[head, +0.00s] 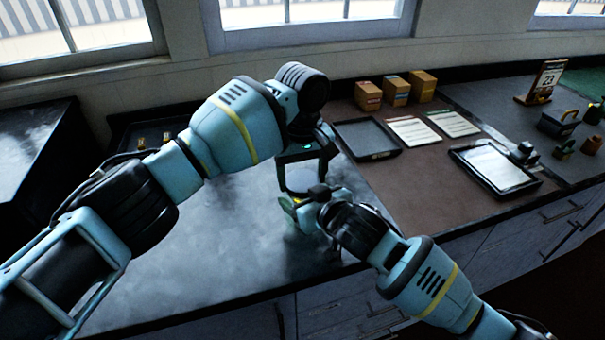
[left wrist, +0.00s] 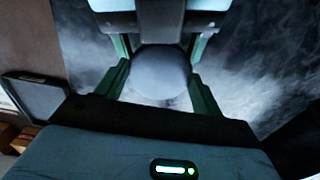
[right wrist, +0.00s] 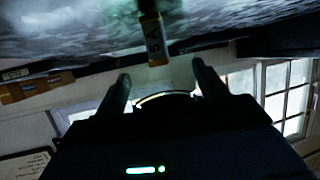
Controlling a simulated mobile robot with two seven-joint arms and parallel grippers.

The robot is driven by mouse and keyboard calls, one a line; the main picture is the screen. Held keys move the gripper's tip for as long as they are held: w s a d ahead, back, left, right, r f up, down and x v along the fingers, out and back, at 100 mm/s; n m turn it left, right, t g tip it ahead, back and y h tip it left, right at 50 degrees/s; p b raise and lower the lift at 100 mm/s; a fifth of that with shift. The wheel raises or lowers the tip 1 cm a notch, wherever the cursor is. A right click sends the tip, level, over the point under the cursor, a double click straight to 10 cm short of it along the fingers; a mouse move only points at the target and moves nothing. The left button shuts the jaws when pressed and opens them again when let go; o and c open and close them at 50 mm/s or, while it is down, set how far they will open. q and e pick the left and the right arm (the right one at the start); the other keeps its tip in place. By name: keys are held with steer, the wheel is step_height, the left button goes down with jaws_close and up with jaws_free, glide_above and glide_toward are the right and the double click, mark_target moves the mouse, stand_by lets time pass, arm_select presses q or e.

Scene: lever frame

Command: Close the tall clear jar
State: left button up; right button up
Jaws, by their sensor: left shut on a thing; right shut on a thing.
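In the head view my left gripper (head: 300,190) points down over the grey counter. In the left wrist view a round pale grey lid-like disc (left wrist: 162,73) sits between its two green fingers (left wrist: 160,78), which are shut on it. My right gripper (head: 308,203) comes in from the right, just below the left one. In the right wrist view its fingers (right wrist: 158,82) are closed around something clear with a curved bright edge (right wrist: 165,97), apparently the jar. The jar's body is mostly hidden by the grippers. I cannot tell whether the lid touches the jar's rim.
A yellow tag-like piece with dark lettering (right wrist: 154,38) shows beyond the right fingers. The grey counter at left is mostly clear.

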arm_select(q)
steer(key=m, duration=0.6)
steer(key=shift+m, duration=0.4)
steer(key=o, duration=1.1)
steer(key=shift+r, duration=0.15)
steer(key=shift+r, duration=2.15)
steer(key=shift+c, duration=0.2)
steer(key=shift+r+n, duration=1.2)
steer(key=shift+r, duration=0.5)
steer(key=shift+c, duration=0.3)
